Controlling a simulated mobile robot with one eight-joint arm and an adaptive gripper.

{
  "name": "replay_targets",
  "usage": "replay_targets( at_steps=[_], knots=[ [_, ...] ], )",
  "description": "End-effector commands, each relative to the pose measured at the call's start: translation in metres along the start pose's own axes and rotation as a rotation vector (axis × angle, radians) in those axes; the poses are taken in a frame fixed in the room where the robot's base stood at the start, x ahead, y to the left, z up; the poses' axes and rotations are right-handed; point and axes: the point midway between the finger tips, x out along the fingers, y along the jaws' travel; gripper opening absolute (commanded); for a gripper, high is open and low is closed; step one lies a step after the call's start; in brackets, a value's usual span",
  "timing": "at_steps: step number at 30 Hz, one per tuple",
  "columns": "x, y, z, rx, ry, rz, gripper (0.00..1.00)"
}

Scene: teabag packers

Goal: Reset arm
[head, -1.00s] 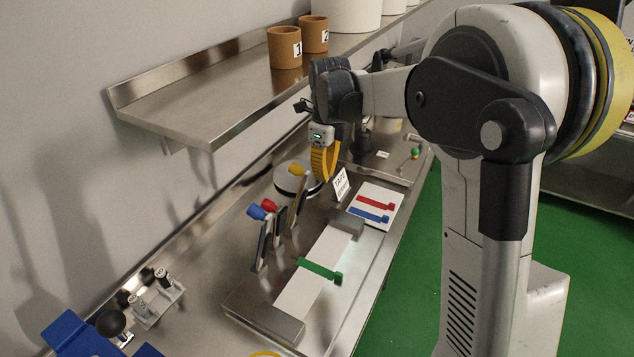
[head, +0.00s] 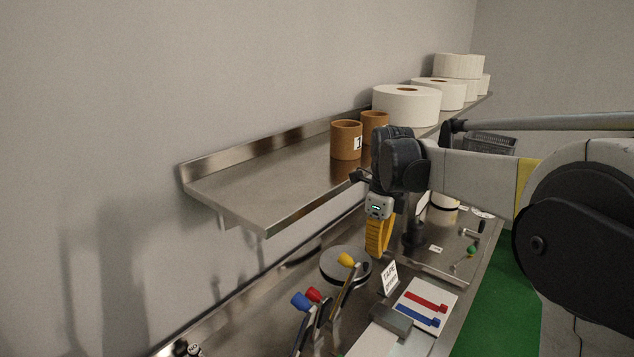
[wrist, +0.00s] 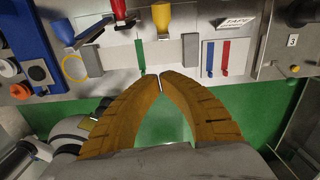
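My gripper (head: 379,242) hangs from my arm at the middle of the head view, its yellow fingers pointing down beside the wall shelf and above the steel bench. In the wrist view the fingers of my gripper (wrist: 161,79) curve together and their tips meet or nearly meet.
The steel shelf (head: 262,208) carries brown cups (head: 345,140) and white rolls (head: 405,104), close to my gripper. Below are red, blue and yellow-topped levers (head: 346,260), a TAPE sign (head: 389,278) and a white board (head: 440,297) with red and blue strips.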

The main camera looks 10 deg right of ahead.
Motion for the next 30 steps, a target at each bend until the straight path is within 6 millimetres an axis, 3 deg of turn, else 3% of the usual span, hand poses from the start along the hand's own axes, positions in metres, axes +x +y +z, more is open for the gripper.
replay_targets(
  at_steps=[11,17,21,27,30],
  knots=[
    [0.044,0.087,-0.064,-0.877,-0.05,-0.232,0.0],
    [0.089,0.136,-0.102,-1.387,0.017,-0.395,0.0],
    [0.129,0.167,-0.126,-1.725,0.111,-0.507,0.0],
    [0.175,0.194,-0.148,-2.067,0.256,-0.614,0.0],
    [0.185,0.2,-0.153,-2.153,0.302,-0.64,0.0]
  ],
)
